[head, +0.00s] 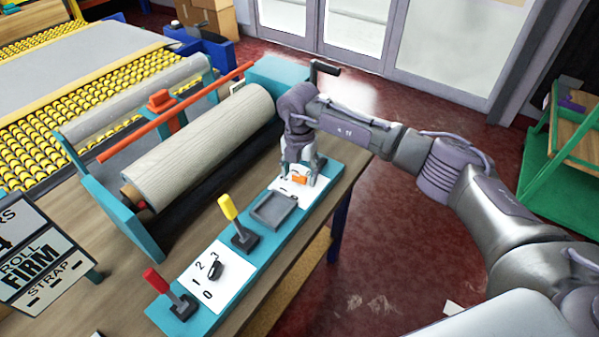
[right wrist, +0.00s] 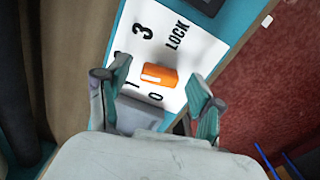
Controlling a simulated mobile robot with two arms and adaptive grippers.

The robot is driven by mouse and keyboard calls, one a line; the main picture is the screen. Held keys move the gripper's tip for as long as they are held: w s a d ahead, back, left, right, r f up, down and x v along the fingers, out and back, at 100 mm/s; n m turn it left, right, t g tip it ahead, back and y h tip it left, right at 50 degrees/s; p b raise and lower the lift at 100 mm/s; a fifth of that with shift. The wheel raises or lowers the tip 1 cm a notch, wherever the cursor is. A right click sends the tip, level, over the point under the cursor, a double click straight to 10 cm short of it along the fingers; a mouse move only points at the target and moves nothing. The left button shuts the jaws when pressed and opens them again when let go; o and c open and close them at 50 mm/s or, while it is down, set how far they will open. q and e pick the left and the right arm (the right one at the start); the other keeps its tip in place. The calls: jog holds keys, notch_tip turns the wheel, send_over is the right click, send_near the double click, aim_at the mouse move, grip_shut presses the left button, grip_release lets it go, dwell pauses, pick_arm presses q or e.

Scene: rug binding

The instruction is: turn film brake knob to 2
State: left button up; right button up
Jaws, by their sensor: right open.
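An orange knob (right wrist: 160,76) sits on a white dial plate (right wrist: 186,18) marked 0, 1, 3 and LOCK; a mark between 1 and 3 is partly hidden by a finger. In the head view the orange knob (head: 299,180) is at the far end of a teal panel. My right gripper (right wrist: 158,72) is open above the plate, with a finger on each side of the knob; contact is not clear. A black knob (head: 215,270) sits on a nearer plate marked 0 to 3. No label shows which knob is the film brake. My left gripper is out of view.
A yellow-handled lever (head: 228,207), a red-handled lever (head: 156,281) and a grey tray (head: 272,211) are on the panel. A large beige roll (head: 200,150) lies behind it. A sign (head: 38,258) reading ROLL FIRM stands at left.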

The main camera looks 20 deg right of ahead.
aim_at(300, 176)
jog(key=shift+r, duration=0.1)
notch_tip(300, 176, up, 12)
dwell(0.5)
dwell(0.4)
